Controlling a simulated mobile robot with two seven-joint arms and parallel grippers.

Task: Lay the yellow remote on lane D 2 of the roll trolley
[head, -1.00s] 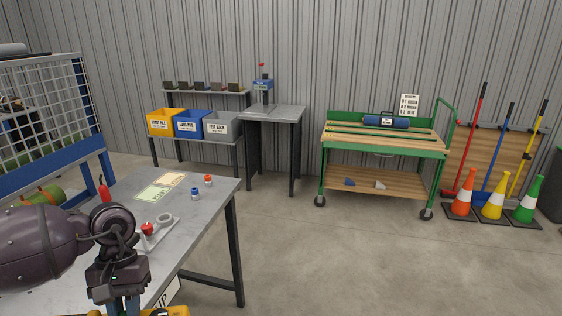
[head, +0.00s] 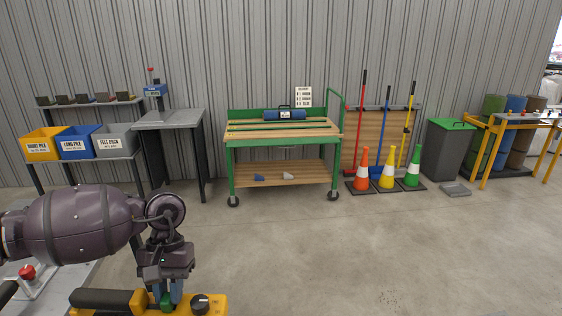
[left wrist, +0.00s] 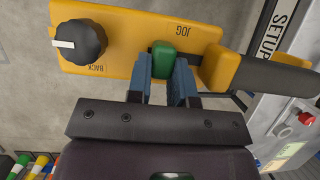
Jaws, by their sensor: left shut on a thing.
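The yellow remote (head: 212,303) has a black knob and a black handle. The left wrist view shows its yellow face (left wrist: 115,68) with the words JOG and BACK. My left gripper (head: 168,290) is shut on it at a green block, with blue fingers either side of the block in the left wrist view (left wrist: 165,70). It hangs near the table's right edge. The roll trolley (head: 310,170) stands at the back wall, green-framed with a wooden top and lower shelf. A blue roll (head: 275,115) lies along the rear of its top. Lane labels are too small to read. My right gripper is not in view.
A grey table (head: 75,272) is at lower left. Yellow, blue and grey bins (head: 115,141) and a grey bench (head: 180,117) stand left of the trolley. Traffic cones (head: 387,178) and brooms stand right of it. Open floor (head: 330,250) lies in front.

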